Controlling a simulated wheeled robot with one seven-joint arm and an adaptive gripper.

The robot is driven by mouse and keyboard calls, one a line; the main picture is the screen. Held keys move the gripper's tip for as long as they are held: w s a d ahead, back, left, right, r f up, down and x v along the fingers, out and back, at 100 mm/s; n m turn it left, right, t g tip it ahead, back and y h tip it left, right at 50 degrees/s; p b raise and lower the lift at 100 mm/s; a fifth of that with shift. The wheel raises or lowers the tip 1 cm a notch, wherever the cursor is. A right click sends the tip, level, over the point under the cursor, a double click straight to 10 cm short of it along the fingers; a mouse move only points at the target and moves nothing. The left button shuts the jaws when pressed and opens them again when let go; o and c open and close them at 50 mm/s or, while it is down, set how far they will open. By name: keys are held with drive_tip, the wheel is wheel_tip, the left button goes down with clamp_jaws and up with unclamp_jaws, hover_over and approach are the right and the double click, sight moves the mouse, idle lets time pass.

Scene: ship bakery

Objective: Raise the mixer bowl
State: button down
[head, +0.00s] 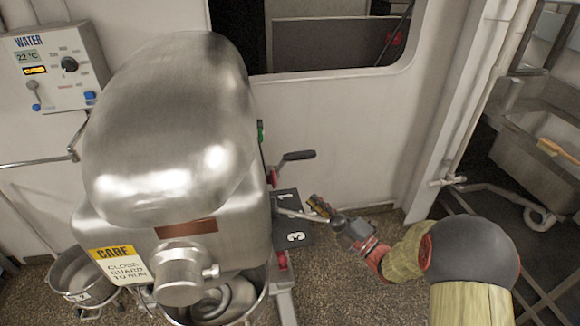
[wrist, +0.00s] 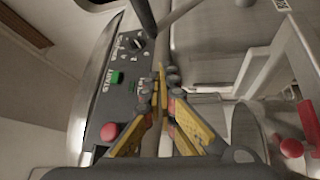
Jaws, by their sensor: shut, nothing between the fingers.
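The large silver mixer (head: 165,130) fills the left middle of the head view. The mixer bowl (head: 257,305) shows only in part below its head, with a grey curved attachment inside. A crank-like lever with a black handle (head: 299,156) sticks out from the mixer's right side. A thin pale lever (head: 298,214) lies below it, beside a dark numbered plate. My gripper (head: 317,204) is just right of the mixer, close to the thin lever's end; contact cannot be told. In the wrist view my gripper (wrist: 160,78) has its yellow fingers together and empty, beside the mixer's control panel (wrist: 122,85).
The panel carries a green button (wrist: 116,77) and a red button (wrist: 109,131). A red knob (wrist: 291,148) is at the wrist view's right. A water control box (head: 55,68) hangs at left, a second bowl (head: 80,275) stands below. A sink (head: 530,140) is at right.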

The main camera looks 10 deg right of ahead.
sight(289, 156)
drive_tip(key=w+a+r+n+b, duration=0.1)
drive_tip(key=w+a+r, duration=0.1)
drive_tip(key=w, duration=0.3)
drive_tip(key=w+a+r+n+b, duration=0.1)
drive_tip(key=w+a+n+b, duration=0.1)
drive_tip(key=w, duration=0.4)
drive_tip(key=shift+w+a+r, duration=0.15)
drive_tip(key=shift+a+r, duration=0.25)
drive_tip(key=shift+a, duration=0.1)
drive_tip(key=shift+m+g+h, duration=0.3)
drive_tip(key=shift+g+h, duration=0.1)
drive_tip(key=shift+g, duration=0.1)
drive_tip(key=w+r+p, duration=0.3)
drive_tip(key=w+r, duration=0.1)
drive_tip(key=r, duration=0.1)
drive_tip(key=shift+w+r+p, duration=0.15)
drive_tip(key=shift+w+p, duration=0.1)
drive_tip(key=shift+p, duration=0.15)
drive_tip(key=w+r+m+g+h+p, duration=0.1)
drive_tip(key=w+r+g+p, duration=0.1)
drive_tip(key=w+r+p, duration=0.3)
drive_tip(key=w+p, duration=0.2)
drive_tip(key=w, duration=0.1)
drive_tip(key=shift+w+m, duration=0.25)
drive_tip(key=shift+m, duration=0.15)
